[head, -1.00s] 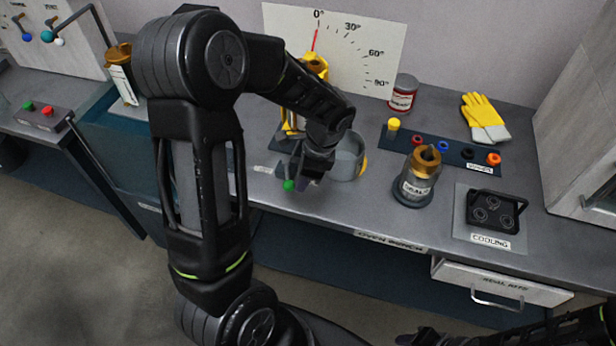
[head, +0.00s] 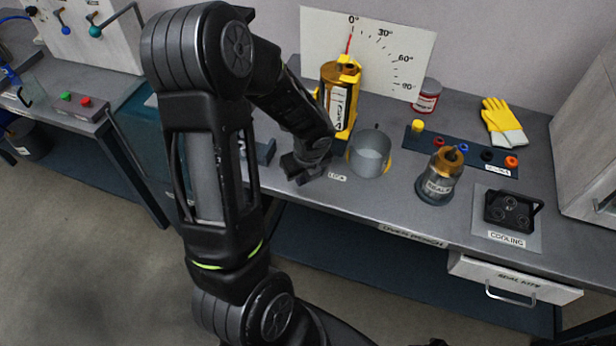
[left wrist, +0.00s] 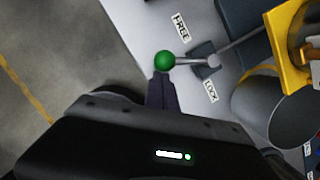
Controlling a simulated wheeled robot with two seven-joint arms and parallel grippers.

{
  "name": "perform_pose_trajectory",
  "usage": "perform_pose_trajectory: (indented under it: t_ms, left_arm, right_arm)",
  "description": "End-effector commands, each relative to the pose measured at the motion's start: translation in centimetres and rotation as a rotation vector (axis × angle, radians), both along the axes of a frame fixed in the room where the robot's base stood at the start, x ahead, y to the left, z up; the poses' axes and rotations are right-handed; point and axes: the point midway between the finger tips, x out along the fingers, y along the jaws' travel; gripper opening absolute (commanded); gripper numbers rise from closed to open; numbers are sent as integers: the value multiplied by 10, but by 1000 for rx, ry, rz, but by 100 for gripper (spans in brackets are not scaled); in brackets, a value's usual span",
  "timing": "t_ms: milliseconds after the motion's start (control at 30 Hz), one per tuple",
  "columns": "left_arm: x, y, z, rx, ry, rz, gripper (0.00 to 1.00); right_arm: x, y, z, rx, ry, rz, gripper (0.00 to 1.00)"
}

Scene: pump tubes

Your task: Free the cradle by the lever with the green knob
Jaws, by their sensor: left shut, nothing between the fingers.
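The lever's green knob (left wrist: 165,61) shows in the left wrist view, on a thin rod from a grey pivot block (left wrist: 205,60). The rod lies between the FREE label (left wrist: 181,27) and the LOCK label (left wrist: 211,91). My left gripper (left wrist: 162,92) is shut and empty, its fingertips right at the knob on the near side; I cannot tell whether they touch. In the head view the left gripper (head: 300,172) hides the knob. The yellow cradle (head: 346,128) stands behind, holding an upright gold pump tube (head: 341,75) with a white label. Its red pointer is near 0°.
The bench's front edge is near the gripper.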

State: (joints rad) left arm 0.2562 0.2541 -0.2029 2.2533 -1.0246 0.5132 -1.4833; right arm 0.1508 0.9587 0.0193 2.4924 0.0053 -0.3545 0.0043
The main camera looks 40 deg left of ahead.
Motion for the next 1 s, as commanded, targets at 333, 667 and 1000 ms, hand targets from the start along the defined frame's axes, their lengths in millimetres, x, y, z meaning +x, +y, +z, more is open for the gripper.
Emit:
perform_pose_trajectory:
  t_ms: [333, 667, 1000]
  left_arm:
    - [-2, 15, 1, 1, -1, -8, 0]
    - [-2, 19, 0, 0, 0, -6, 0]
    - [-2, 19, 0, 0, -2, -7, 0]
  right_arm:
    - [-2, -1, 10, -3, 4, -2, 36]
    - [-2, -1, 12, -3, 5, -1, 36]
    - [-2, -1, 12, -3, 5, -1, 36]
